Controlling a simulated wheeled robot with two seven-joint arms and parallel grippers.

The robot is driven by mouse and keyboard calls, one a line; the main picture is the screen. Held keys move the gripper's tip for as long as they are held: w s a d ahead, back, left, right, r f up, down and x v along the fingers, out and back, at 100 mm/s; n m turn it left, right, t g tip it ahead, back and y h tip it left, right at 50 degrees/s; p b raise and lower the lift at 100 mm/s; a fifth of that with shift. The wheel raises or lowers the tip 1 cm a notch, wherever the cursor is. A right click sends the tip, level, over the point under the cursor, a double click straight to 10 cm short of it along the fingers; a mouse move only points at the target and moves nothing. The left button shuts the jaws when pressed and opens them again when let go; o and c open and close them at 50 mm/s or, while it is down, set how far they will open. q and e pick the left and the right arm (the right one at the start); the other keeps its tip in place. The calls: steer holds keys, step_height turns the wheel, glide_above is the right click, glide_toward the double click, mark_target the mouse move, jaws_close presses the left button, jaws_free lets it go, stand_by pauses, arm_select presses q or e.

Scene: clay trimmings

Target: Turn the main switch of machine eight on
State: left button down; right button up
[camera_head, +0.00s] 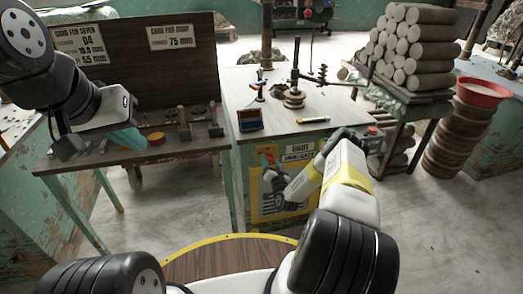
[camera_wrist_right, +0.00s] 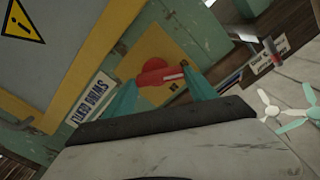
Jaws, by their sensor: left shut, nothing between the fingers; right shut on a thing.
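Machine eight is the green cabinet (camera_head: 236,178) with the "EIGHT" label (camera_head: 299,148) on its front. Its red main switch (camera_head: 268,157) sits on a yellow plate on that front. In the right wrist view the red switch (camera_wrist_right: 155,72) has a handle pointing right, with a pale line on it. My right gripper (camera_wrist_right: 161,88) has its teal fingers on either side of this handle and is shut on it; in the head view its own arm partly hides the fingers. My left gripper (camera_head: 133,139) is shut and empty by the front of the left bench.
A board with two cards (camera_head: 170,37) stands behind the left bench (camera_head: 95,160), which holds small tools. A stack of clay rolls (camera_head: 425,45) and a red bowl (camera_head: 482,92) on stacked discs stand at the right. A warning panel (camera_wrist_right: 40,35) lies left of the switch.

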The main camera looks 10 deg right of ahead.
steer(key=m, duration=0.5)
steer(key=shift+d+m, duration=0.25)
steer(key=shift+m, duration=0.15)
steer(key=m, duration=0.5)
steer(key=shift+d+f, duration=0.1)
steer(key=shift+f, duration=0.05)
steer(key=shift+m, duration=0.4)
steer(key=o, duration=1.4)
steer(key=shift+c, duration=0.2)
steer(key=s, duration=0.8)
steer(key=shift+d, duration=0.15)
steer(key=shift+w, duration=0.1)
